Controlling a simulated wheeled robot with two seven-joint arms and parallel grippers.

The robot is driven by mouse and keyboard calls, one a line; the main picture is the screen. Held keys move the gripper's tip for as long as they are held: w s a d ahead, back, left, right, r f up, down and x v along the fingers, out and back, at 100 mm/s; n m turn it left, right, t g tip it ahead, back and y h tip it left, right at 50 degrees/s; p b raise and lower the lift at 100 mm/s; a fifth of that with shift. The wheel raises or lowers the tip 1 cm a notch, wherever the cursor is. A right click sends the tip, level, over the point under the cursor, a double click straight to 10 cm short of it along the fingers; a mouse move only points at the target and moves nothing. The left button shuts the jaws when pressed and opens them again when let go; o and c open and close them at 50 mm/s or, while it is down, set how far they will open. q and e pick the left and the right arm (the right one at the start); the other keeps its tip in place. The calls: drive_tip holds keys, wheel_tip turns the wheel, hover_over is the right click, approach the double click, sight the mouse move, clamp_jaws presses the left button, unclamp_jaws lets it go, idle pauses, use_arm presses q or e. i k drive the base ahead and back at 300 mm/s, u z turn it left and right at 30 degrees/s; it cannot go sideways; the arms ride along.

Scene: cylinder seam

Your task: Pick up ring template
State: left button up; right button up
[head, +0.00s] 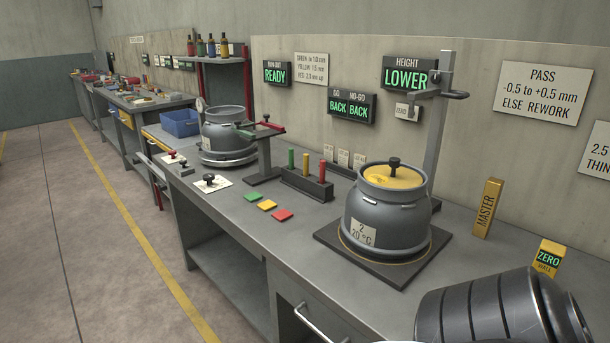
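A yellow disc (394,177) with a black knob sits inside the collar on top of the near grey cylinder (388,222). It may be the ring template, but I cannot tell for sure. The cylinder is labelled "2 20 °C" and stands upright on a dark square base plate (335,240). A thin yellowish ring line shows on the plate around the cylinder's foot. Neither of my grippers is in view. A dark ribbed arm link of mine fills the lower right corner.
A height post (436,130) stands behind the cylinder, its arm reaching out above. To the right are a yellow MASTER block (487,208) and a ZERO block (548,257). A plug rack (306,186) and colored squares (267,205) lie left. Another cylinder (226,133) stands farther back.

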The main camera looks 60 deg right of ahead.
sight(391, 175)
drive_tip(key=u, duration=0.15)
drive_tip(key=i, duration=1.35)
drive_tip(key=z, duration=1.55)
